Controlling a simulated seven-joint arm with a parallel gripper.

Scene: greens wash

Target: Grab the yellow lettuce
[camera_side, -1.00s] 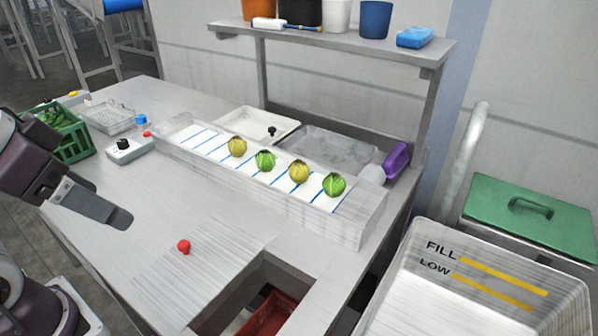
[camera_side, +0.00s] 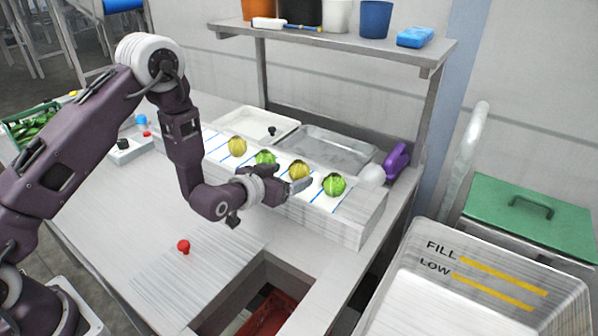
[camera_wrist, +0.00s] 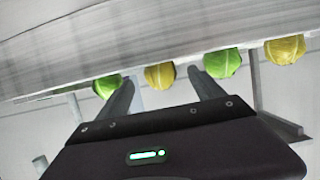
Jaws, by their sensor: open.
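Two yellow lettuces lie in a row with two green ones on the white, blue-lined strip. One yellow lettuce (camera_side: 299,171) is third from the left, right by my gripper (camera_side: 288,178). The other yellow lettuce (camera_side: 237,146) is at the left end; it also shows at the far right of the wrist view (camera_wrist: 285,50). In the wrist view my gripper (camera_wrist: 161,88) is open, and the nearer yellow lettuce (camera_wrist: 160,75) shows in the gap between its fingers. I cannot tell if they touch it.
A green lettuce (camera_side: 334,185) sits right of the nearer yellow one, and another green lettuce (camera_side: 265,158) sits left, partly hidden by my gripper. The strip's raised front wall (camera_side: 340,226) runs along this side.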

